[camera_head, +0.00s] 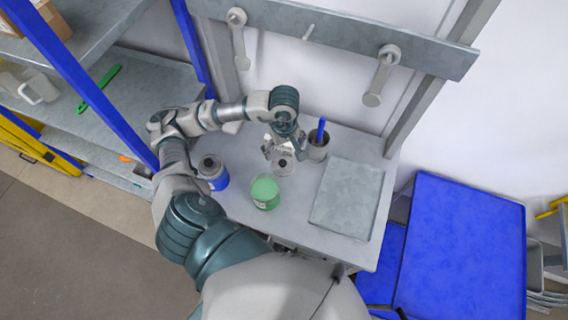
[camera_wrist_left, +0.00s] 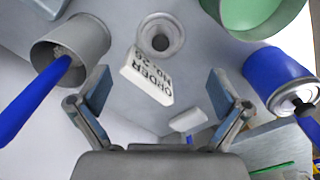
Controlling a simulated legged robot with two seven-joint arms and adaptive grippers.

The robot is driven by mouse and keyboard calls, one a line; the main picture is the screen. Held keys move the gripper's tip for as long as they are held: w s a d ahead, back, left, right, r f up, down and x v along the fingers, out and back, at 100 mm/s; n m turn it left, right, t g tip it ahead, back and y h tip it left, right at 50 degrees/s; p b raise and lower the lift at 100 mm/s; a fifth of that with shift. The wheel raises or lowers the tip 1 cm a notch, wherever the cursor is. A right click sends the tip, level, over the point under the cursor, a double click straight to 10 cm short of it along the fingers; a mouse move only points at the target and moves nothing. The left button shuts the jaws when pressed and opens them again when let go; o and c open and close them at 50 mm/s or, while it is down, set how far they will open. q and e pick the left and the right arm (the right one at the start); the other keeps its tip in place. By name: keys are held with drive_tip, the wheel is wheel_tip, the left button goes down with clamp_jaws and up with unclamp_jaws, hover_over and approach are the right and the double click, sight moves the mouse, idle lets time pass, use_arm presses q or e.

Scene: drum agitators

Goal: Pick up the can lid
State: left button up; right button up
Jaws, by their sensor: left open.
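A small round grey piece with a raised ring and dark centre, which looks like the can lid (camera_head: 284,167), lies on the grey table. In the left wrist view the lid (camera_wrist_left: 160,37) is at top centre, beyond the fingertips and untouched. My left gripper (camera_head: 284,152) is above and just behind it in the head view, pointing down and partly covering the area. In the wrist view the left gripper (camera_wrist_left: 160,98) has its two fingers wide apart with nothing held. My right gripper is not in view.
A grey cup (camera_head: 317,151) with a blue-handled tool is close right. A grey tray (camera_head: 346,197) lies right.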

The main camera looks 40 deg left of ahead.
sight(283, 163)
use_arm(q)
drive_tip(key=f, duration=0.5)
drive_tip(key=shift+w+a+f, duration=0.2)
drive_tip(key=shift+a+f, duration=0.05)
drive_tip(key=shift+a, duration=0.1)
drive_tip(key=shift+d+f, duration=0.3)
drive_tip(key=shift+f, duration=0.15)
wheel_tip(283, 163, down, 4)
drive_tip(key=shift+f+p, duration=0.1)
drive_tip(key=shift+p, duration=0.6)
drive_tip(key=shift+a+f, duration=0.2)
drive_tip(key=shift+f, duration=0.05)
drive_tip(key=shift+a+f, duration=0.1)
drive_tip(key=shift+a, duration=0.25)
drive_tip(key=c, duration=0.7)
drive_tip(key=shift+d, duration=0.1)
drive_tip(key=shift+c, duration=0.6)
drive_tip(key=shift+s+d, duration=0.15)
drive_tip(key=shift+d, duration=0.1)
drive_tip(key=shift+c, duration=0.3)
